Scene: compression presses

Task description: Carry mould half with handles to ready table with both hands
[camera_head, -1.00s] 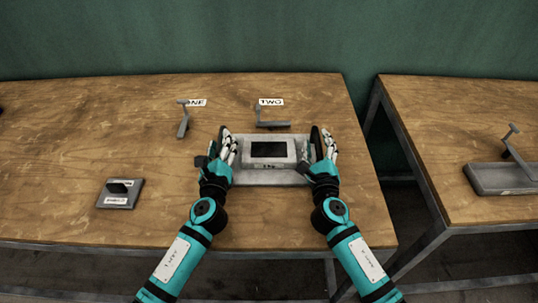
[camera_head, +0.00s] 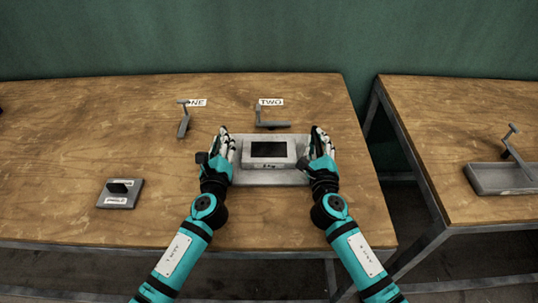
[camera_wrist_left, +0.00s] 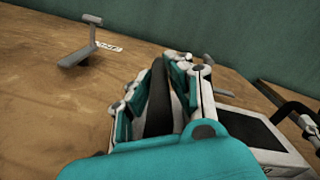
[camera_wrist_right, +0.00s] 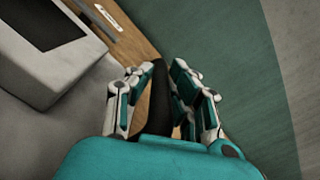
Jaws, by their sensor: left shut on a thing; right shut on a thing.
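The mould half (camera_head: 249,164) is a pale grey block with a dark rectangular recess in its top. It sits over a flat grey plate on the left wooden table. My left gripper (camera_head: 223,149) is at its left side and my right gripper (camera_head: 320,144) at its right side. Both are shut on its dark handles, which are mostly hidden by the fingers; a dark bar shows between the fingers in the left wrist view (camera_wrist_left: 157,97) and the right wrist view (camera_wrist_right: 159,97). I cannot tell which table is the ready table.
A lever stands by label ONE (camera_head: 184,125) and another by label TWO (camera_head: 272,123), behind the mould half. A small plate with a dark handle (camera_head: 119,193) lies to the left. Across a gap, the right table (camera_head: 445,130) carries a grey plate with a lever (camera_head: 500,180).

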